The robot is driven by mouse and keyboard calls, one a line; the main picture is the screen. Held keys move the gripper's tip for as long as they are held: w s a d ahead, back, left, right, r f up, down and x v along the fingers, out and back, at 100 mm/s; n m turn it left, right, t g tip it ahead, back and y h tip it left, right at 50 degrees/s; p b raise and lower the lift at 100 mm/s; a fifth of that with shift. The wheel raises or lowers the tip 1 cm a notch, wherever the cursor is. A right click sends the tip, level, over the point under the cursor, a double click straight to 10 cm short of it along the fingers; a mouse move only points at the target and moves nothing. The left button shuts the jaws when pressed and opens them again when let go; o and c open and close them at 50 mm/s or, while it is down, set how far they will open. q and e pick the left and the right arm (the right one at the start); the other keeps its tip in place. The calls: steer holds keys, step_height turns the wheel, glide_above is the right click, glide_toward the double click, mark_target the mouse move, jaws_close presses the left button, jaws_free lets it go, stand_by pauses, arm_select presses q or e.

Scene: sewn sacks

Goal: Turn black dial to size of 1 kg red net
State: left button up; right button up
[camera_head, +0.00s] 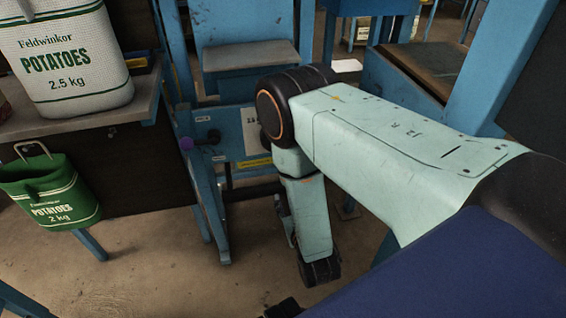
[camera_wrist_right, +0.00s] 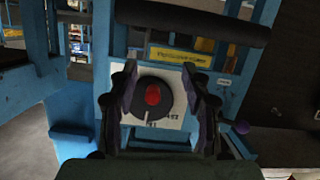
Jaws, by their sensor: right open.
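In the right wrist view a round black dial (camera_wrist_right: 140,84) with a red centre (camera_wrist_right: 153,96) sits on a white plate (camera_wrist_right: 176,104). A short white mark on the dial points to the lower edge of the picture. Small labels on the plate are too blurred to read surely. My right gripper (camera_wrist_right: 160,84) is open, its dark fingers left and right of the dial; contact cannot be told. In the head view my right arm covers the dial and part of the white plate (camera_head: 256,130). No red net clearly shows; a reddish scrap (camera_head: 3,108) is cut off at the left edge.
A white 2.5 kg potato sack (camera_head: 68,60) stands on a bench (camera_head: 85,118) at left. A green 2 kg sack (camera_head: 50,192) hangs below it.

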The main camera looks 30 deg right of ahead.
mark_target(265, 142)
steer(key=w+d+r+t+b, duration=0.1)
steer(key=w+r, duration=0.1)
steer(key=w, duration=0.1)
steer(key=w+d+r+t, duration=0.1)
steer(key=w, duration=0.2)
steer(key=w+r+t+h+b, duration=0.1)
steer(key=w+r, duration=0.1)
steer(key=w, duration=0.1)
steer(key=shift+w+d+r+b, duration=0.2)
steer(key=shift+d+r+b, duration=0.15)
steer(key=shift+d, duration=0.05)
steer(key=shift+c, duration=0.2)
jaws_close()
